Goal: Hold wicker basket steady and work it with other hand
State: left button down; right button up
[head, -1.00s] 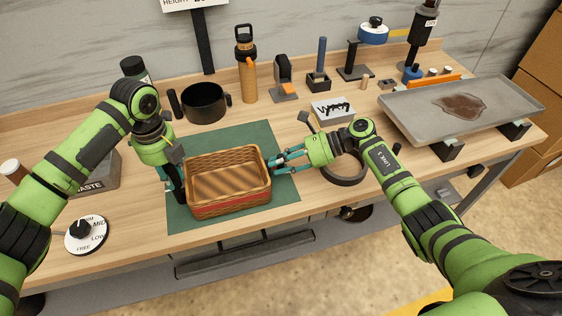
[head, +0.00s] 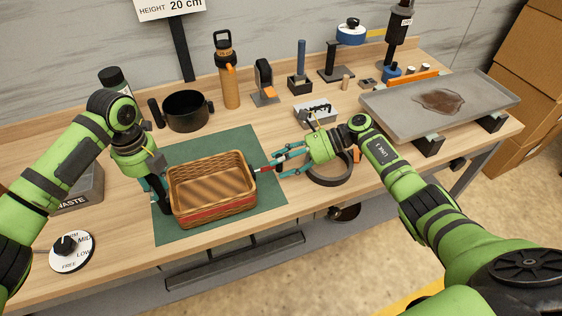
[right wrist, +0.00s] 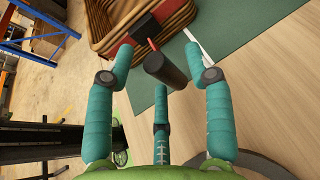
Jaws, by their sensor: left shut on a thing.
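A brown wicker basket (head: 212,182) with a red band low on its side stands upright on a green mat (head: 175,235). My left gripper (head: 165,196) is shut on the basket's left side; its fingertips are partly hidden. My right gripper (head: 278,164) is just right of the basket, fingers spread. In the right wrist view, a dark cylinder (right wrist: 165,72) on a thin red rod (right wrist: 153,44) sticks out from a dark block (right wrist: 144,27) at the basket's wall. The cylinder is between the open fingers; I cannot tell whether they touch it.
A black pot (head: 186,110) and an orange bottle (head: 229,85) stand behind the mat. A dark ring (head: 330,170) lies under my right wrist. A stained grey tray (head: 385,112) is at the right, a dial (head: 72,252) at the front left.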

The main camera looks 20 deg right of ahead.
pick_arm(q)
jog(key=shift+d, duration=0.1)
pick_arm(e)
jog(key=v, duration=1.2)
pick_arm(q)
jog(key=c, duration=0.9)
grip_release()
